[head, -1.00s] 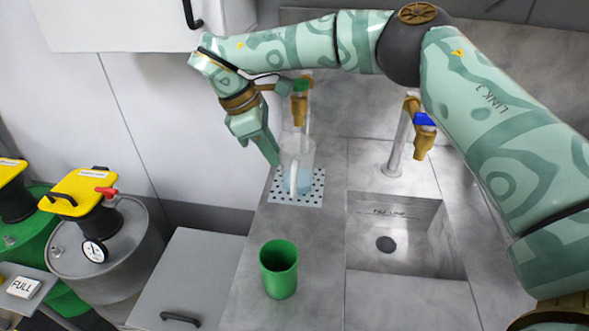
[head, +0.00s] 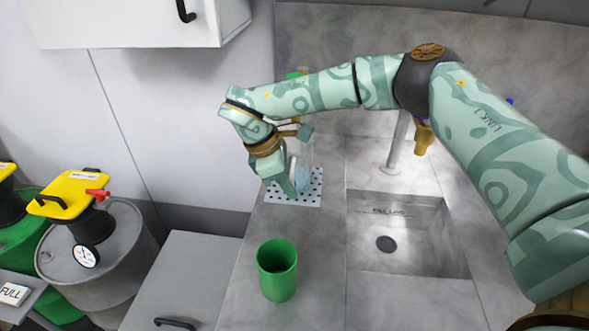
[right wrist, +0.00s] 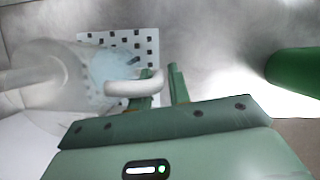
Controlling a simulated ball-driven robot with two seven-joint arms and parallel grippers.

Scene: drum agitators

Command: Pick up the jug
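The jug (head: 304,178) is see-through with light blue liquid in it and a pale handle. It stands upright on the perforated plate (head: 311,201) on the counter. My right gripper (head: 286,192) is down at the jug's handle side and hides part of the jug in the head view. In the right wrist view the jug (right wrist: 75,75) lies to the left, and its handle (right wrist: 130,87) reaches across one finger of my right gripper (right wrist: 163,85). The two fingers are apart. I cannot tell whether they touch the handle. My left gripper is not in view.
A green cup (head: 277,270) stands on the counter in front of the plate. A sink (head: 420,240) with a tap (head: 423,137) is to the right. Drums with yellow-topped agitators (head: 75,193) stand at the left. A wall cabinet (head: 140,22) hangs above.

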